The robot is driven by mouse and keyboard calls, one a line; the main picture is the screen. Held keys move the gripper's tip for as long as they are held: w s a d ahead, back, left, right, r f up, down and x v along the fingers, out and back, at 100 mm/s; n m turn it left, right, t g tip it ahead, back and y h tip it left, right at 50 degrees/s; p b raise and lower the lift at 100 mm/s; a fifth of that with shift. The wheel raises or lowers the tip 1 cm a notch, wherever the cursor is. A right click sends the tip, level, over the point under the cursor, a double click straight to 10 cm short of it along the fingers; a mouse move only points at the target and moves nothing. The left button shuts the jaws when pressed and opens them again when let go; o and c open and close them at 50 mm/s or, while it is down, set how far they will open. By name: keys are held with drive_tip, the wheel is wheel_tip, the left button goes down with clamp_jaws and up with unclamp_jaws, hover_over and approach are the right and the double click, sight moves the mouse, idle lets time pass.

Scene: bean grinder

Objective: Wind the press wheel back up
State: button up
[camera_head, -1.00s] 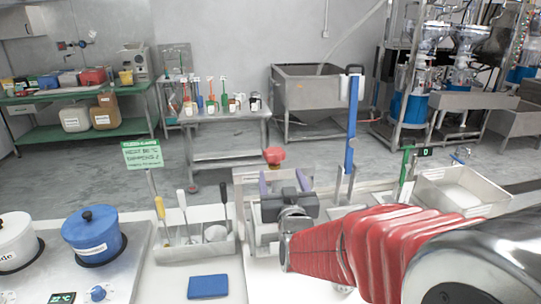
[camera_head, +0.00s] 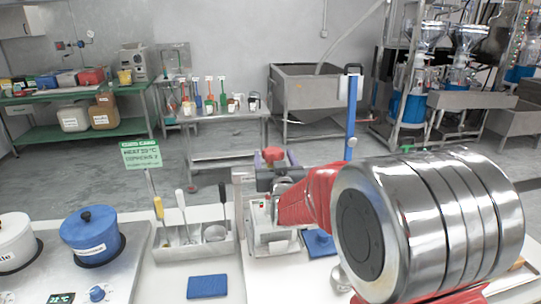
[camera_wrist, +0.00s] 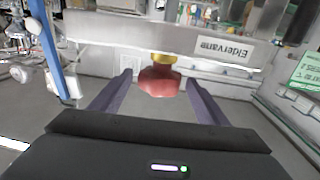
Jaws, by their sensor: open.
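The red press wheel (camera_head: 273,155) shows just beyond my gripper in the head view. In the wrist view the red wheel (camera_wrist: 159,82) has a yellow collar and meets a pale beam (camera_wrist: 150,35) labelled "Eldervane", which appears upside down. My gripper (camera_wrist: 158,78) is open, with one purple finger on each side of the wheel in the picture and visible gaps to both. I cannot tell whether the fingertips reach level with the wheel in depth. In the head view my gripper (camera_head: 276,158) is partly hidden by my arm.
A metal machine (camera_head: 268,235) stands on the counter below my gripper. A tall blue post (camera_head: 351,125) rises to the right.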

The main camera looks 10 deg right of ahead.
drive_tip(key=shift+w+d, duration=0.1)
drive_tip(key=shift+w, duration=0.95)
drive_tip(key=shift+c, duration=0.4)
